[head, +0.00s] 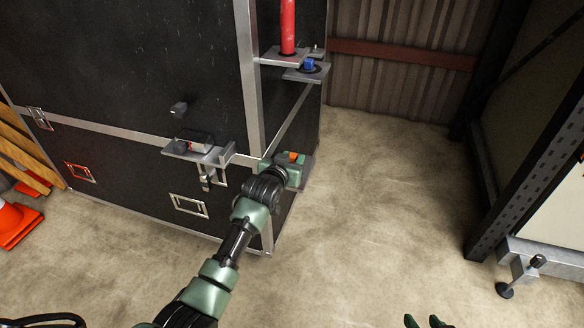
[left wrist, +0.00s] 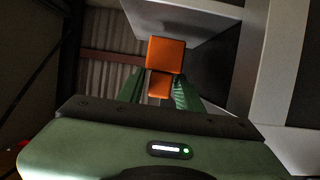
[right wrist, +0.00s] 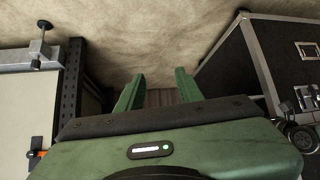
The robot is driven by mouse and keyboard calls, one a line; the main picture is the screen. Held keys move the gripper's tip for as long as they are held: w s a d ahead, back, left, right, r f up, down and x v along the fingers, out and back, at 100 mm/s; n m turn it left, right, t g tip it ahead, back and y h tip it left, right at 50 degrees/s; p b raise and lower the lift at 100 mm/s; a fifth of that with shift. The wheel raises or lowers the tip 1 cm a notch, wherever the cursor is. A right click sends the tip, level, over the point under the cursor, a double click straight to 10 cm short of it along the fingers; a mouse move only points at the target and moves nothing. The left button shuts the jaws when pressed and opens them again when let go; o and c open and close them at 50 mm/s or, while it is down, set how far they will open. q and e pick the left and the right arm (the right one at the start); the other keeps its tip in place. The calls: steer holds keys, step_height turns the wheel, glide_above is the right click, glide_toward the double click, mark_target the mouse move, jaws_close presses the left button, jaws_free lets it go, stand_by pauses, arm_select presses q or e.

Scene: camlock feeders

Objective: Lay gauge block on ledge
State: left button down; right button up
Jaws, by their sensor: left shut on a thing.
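An orange block (left wrist: 165,54), which looks like the gauge block, is between the fingers of my left gripper (left wrist: 158,92), which is shut on it. In the head view the block (head: 293,156) shows as a small orange patch at the left gripper (head: 290,162), by the case's front corner. A grey ledge (head: 307,174) shows partly behind that gripper; the gripper hides the rest. In the left wrist view a grey plate (left wrist: 185,14) is close beyond the block; I cannot tell whether they touch. My right gripper (right wrist: 158,88) is open and empty; its fingertips (head: 427,322) show at the head view's bottom edge.
A large black case (head: 130,60) has a front shelf (head: 180,153) with dark and light items. Two higher shelves carry a red cylinder (head: 288,25) and a blue piece (head: 309,65). A metal rack (head: 510,170) stands right. Open concrete floor (head: 380,200) lies between; an orange cone (head: 15,222) is left.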

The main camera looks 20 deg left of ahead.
mark_target(292, 156)
arm_select(q)
steer(key=shift+r+p, duration=1)
steer(key=shift+p, duration=0.05)
steer(key=shift+r+p, duration=0.55)
steer(key=shift+p, duration=0.1)
arm_select(e)
steer(key=s+d+f+g, duration=0.1)
steer(key=s+g, duration=0.1)
steer(key=s, duration=0.3)
steer(key=s+d+f+g+h, duration=0.1)
steer(key=s+d+g, duration=0.1)
steer(key=s, duration=0.3)
steer(key=shift+d+f+g, duration=0.15)
steer(key=shift+f+g, duration=0.1)
steer(key=shift+g, duration=0.45)
